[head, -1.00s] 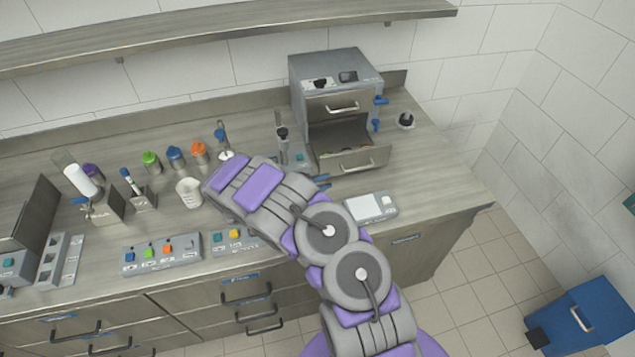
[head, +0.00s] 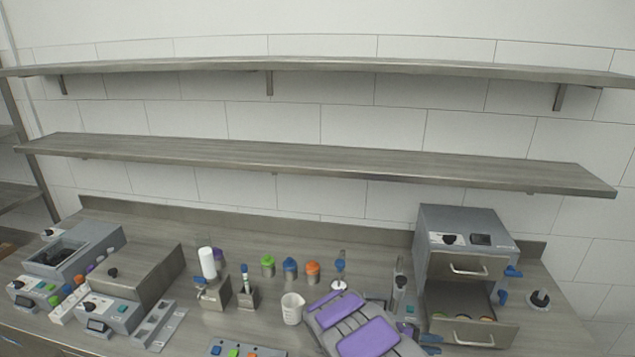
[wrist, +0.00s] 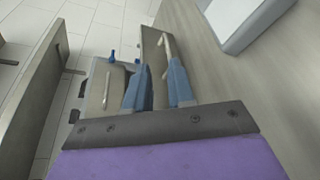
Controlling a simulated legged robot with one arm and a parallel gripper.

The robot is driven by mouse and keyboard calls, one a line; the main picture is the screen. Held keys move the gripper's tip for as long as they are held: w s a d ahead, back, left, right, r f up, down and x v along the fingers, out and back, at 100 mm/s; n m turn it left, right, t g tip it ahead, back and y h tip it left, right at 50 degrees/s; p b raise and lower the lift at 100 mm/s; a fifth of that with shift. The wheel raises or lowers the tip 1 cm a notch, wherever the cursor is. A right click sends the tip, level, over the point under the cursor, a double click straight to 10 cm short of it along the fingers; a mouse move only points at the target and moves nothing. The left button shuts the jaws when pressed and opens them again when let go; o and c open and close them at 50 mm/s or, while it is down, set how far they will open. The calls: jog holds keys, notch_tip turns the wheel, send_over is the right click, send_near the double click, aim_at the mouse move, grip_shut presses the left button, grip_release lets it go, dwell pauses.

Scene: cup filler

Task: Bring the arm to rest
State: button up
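My arm, purple and grey, shows at the bottom of the head view, right of centre, over the counter's front part. In the wrist view my gripper (wrist: 159,66) has two blue fingers standing apart with a clear gap. Nothing is held between them. Beyond the fingers are metal fronts with bar handles. In the head view only blue-grey bits, probably the fingers, show near the lower drawer, and the gripper's shape is hard to make out there.
The grey cabinet (head: 468,228) stands at the right, its lower drawer (head: 470,337) pulled out with items inside. A white beaker (head: 292,309) stands just left of my arm. Several capped jars stand behind it. Two shelves (head: 320,160) run along the wall.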

jog(key=s+r+m+g+y, duration=0.5)
jog(key=s+r+m, duration=0.2)
jog(key=s+r, duration=1.1)
jog(key=s+a+r+t+y+b, duration=0.1)
jog(key=s+a+r+t+y, duration=0.1)
jog(key=s+a+y, duration=0.8)
jog(key=s+a+t, duration=0.1)
jog(key=s+a, duration=0.8)
jog(key=s, duration=0.1)
jog(key=shift+a, duration=0.3)
